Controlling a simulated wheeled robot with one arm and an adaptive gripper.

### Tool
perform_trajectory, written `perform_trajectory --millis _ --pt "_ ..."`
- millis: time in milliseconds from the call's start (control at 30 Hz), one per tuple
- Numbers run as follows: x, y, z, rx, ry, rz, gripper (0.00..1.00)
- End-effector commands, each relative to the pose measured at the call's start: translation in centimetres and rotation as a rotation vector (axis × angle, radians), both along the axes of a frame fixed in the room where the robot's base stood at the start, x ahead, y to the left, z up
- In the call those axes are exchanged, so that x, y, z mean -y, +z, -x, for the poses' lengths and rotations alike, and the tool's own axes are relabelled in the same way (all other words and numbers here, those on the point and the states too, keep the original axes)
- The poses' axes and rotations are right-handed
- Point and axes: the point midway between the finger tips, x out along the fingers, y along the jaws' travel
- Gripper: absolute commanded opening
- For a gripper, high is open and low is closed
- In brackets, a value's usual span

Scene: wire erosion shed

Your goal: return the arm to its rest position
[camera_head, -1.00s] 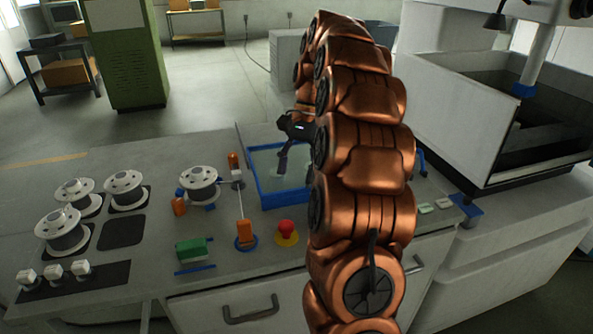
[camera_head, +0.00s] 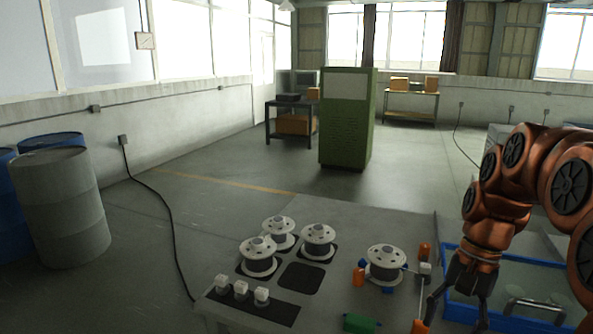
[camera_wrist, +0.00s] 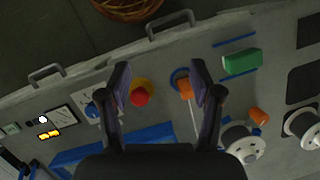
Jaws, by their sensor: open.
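My copper-coloured arm (camera_head: 500,190) reaches in from the right edge in the head view, bent over and pointing down. The fingertips are partly cut off by the lower frame area in the head view.
White spools (camera_head: 385,262) stand on the bench, with a green block (camera_head: 360,323) nearby. Barrels (camera_head: 62,205) stand at left, a green cabinet (camera_head: 346,125) behind. The floor beyond the bench is largely open.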

Motion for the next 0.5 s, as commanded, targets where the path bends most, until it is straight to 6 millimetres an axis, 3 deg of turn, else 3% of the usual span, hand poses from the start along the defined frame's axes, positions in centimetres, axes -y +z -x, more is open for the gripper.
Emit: perform_trajectory --millis 200,500 --pt "-4.2 -1.2 4.5 0.030 0.186 0.024 0.64" --pt "-7.7 -3.9 11.1 0.072 0.425 0.060 0.64"
